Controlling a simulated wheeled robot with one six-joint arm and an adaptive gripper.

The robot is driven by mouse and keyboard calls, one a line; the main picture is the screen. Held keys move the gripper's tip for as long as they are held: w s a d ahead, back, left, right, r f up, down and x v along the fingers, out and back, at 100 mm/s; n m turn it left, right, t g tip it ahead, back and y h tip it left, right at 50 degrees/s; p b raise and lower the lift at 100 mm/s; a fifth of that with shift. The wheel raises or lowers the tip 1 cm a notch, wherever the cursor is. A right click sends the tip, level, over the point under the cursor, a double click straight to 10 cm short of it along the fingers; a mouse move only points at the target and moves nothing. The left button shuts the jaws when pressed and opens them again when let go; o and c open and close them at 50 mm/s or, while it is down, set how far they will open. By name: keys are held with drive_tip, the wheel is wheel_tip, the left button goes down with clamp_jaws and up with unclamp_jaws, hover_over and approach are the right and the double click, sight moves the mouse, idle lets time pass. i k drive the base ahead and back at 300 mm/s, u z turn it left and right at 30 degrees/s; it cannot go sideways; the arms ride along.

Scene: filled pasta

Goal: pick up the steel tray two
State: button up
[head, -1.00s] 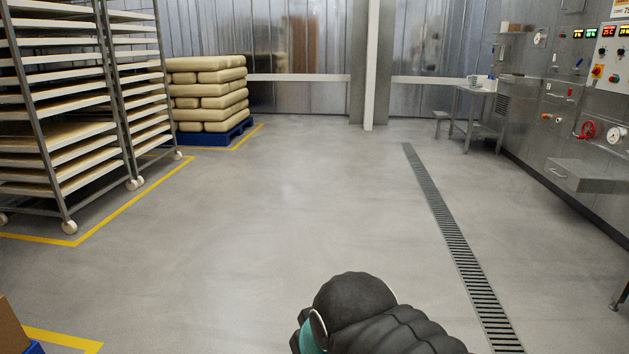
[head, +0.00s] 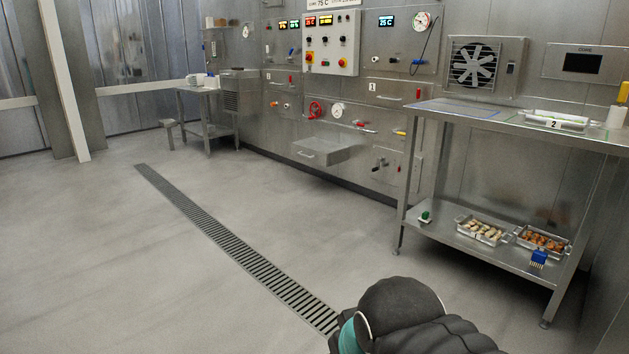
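A shallow steel tray with a small label reading 2 (head: 553,119) lies on top of the steel table at the right of the head view. Something pale and long lies in or on it; I cannot tell what. Two more steel trays stand on the table's lower shelf. The left one (head: 482,231) holds pale pieces and the right one (head: 542,241) holds browner pieces; I see no number on either. My black and teal arm shows at the bottom of the view, well apart from the table. My gripper is out of view.
The steel table (head: 470,113) stands against the machine wall. A yellow-topped bottle (head: 620,104) is beside the labelled tray. A blue brush (head: 538,258) and a green one (head: 425,217) are on the lower shelf. The floor before the table is clear, with a drain grate (head: 235,247).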

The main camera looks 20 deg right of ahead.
sight(569, 123)
drive_tip(key=z, duration=0.85)
drive_tip(key=i, duration=1.15)
drive_tip(key=z, duration=0.65)
drive_tip(key=i, duration=1.5)
drive_tip(key=z, duration=0.15)
